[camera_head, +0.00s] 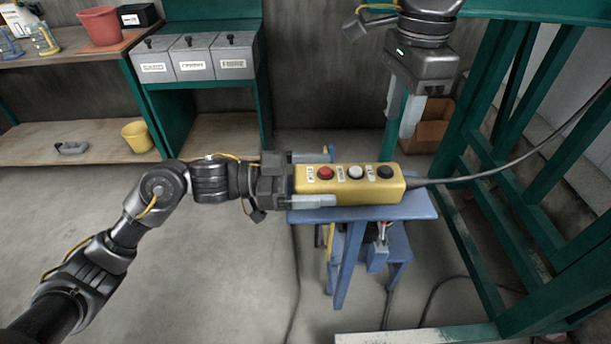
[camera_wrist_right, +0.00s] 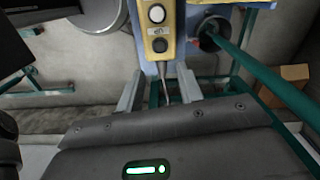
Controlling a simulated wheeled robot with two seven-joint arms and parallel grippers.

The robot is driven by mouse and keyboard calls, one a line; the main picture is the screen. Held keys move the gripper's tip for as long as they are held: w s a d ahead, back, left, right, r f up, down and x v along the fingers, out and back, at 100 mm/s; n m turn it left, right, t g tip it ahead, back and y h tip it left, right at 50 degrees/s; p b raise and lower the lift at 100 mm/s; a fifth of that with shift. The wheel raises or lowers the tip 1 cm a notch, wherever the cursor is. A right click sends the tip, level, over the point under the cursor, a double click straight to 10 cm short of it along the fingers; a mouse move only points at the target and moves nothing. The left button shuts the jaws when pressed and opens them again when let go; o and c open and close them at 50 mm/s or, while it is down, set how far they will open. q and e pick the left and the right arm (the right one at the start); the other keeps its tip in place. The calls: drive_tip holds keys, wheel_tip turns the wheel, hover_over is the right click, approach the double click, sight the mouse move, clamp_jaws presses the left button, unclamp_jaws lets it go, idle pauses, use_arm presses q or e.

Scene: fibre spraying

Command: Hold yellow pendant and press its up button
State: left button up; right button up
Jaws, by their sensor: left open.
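The yellow pendant (camera_head: 345,188) lies on the blue stand (camera_head: 420,205), with a red, a white and a black button in a row on top. The labels are too small to read. My left gripper (camera_head: 332,178) is open, with one finger on each side of the pendant's left end; contact is not clear. My right gripper (camera_head: 400,122) is open and empty, pointing down above and behind the pendant's right end. In the right wrist view the pendant (camera_wrist_right: 168,47) shows its white and black buttons beyond the right gripper's fingers (camera_wrist_right: 160,75).
A dark cable (camera_head: 470,177) runs from the pendant's right end to the upper right. Green frame posts (camera_head: 500,220) stand on the right. A workbench with grey bins (camera_head: 193,60), a red bucket (camera_head: 101,26) and a yellow bucket (camera_head: 138,136) is at back left. The left floor is clear.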

use_arm(q)
drive_tip(key=c, duration=1.3)
use_arm(e)
clamp_jaws()
idle(0.9)
